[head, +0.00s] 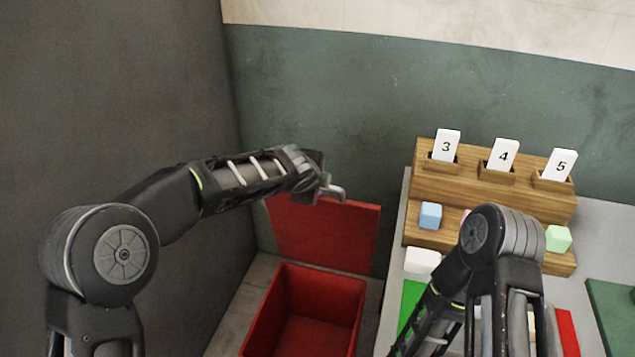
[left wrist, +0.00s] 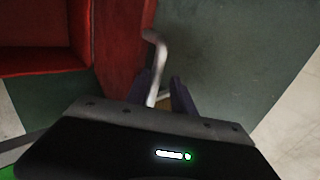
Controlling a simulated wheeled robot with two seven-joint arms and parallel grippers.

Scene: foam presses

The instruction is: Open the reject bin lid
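The reject bin is a red open box (head: 260,320) at the lower middle of the head view. Its red lid (head: 345,235) stands raised behind the box, so the inside shows. A grey bent metal handle (head: 335,192) is at the lid's top edge; it also shows in the left wrist view (left wrist: 155,55). My left gripper (head: 322,190) is at this handle. In the left wrist view its dark fingers (left wrist: 162,88) stand either side of the handle's bar, with a gap visible on the right. My right gripper is out of view below the head view.
A wooden rack (head: 430,172) with numbered white cards and foam blocks stands on a grey table (head: 600,215) at the right. A dark wall (head: 110,100) is at the left and a green wall (head: 320,100) behind. My right arm crosses in front of the rack.

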